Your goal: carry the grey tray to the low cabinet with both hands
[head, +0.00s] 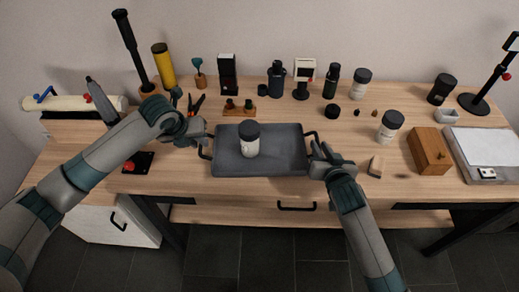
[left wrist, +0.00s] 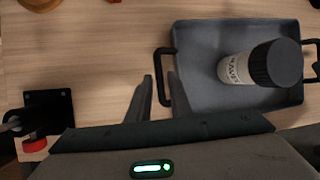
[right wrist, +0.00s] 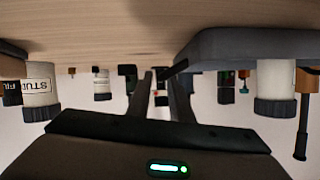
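The grey tray (head: 285,165) lies on the wooden table near its front edge. A white jar with a dark lid (head: 250,146) stands on it. The tray has a dark handle at each end. My left gripper (head: 207,136) is at the left handle; in the left wrist view its fingers (left wrist: 161,74) are apart, with the handle (left wrist: 162,62) near their tips. My right gripper (head: 318,150) is by the right handle (head: 313,138); in the right wrist view its fingers (right wrist: 159,75) are apart beside the tray (right wrist: 235,45). Low white cabinet (head: 115,228) stands lower left.
Bottles, jars and small tools stand along the table's back. A wooden box (head: 428,151), a wooden wedge (head: 376,166) and a white-topped device (head: 487,150) are on the right. A cream roll (head: 75,103) lies far left.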

